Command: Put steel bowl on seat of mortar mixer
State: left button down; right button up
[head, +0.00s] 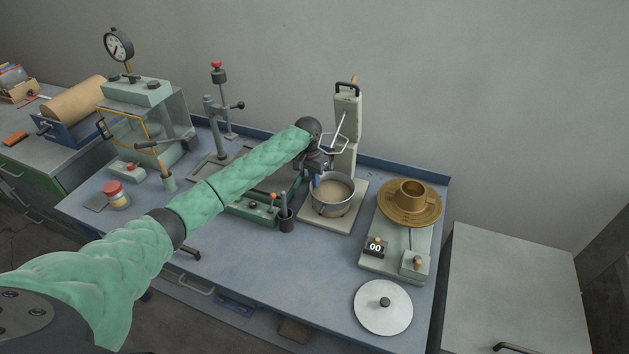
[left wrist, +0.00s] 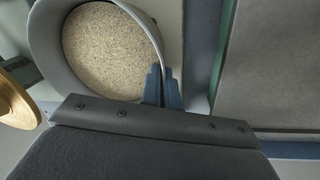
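The steel bowl (head: 332,206), with sand-coloured material inside, is at the mortar mixer (head: 346,125), over its pale base plate in the head view. I cannot tell whether it rests fully on the seat. The bowl (left wrist: 45,50) also shows upper left in the left wrist view, with grainy sand in it. My left gripper (head: 316,178) reaches to the bowl's rim at the back left. Its blue fingers (left wrist: 162,88) are close together with the rim between them, one inside and one outside. My right gripper is not in view.
A brass flow table (head: 410,204) stands right of the mixer, with a round white lid or disc (head: 383,307) in front. A dark cup (head: 286,219) and a green tray (head: 247,209) are left of the bowl. The bench front (head: 270,262) is clear.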

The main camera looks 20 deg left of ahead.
pick_arm(q)
jog(key=c, duration=1.7)
grip_release()
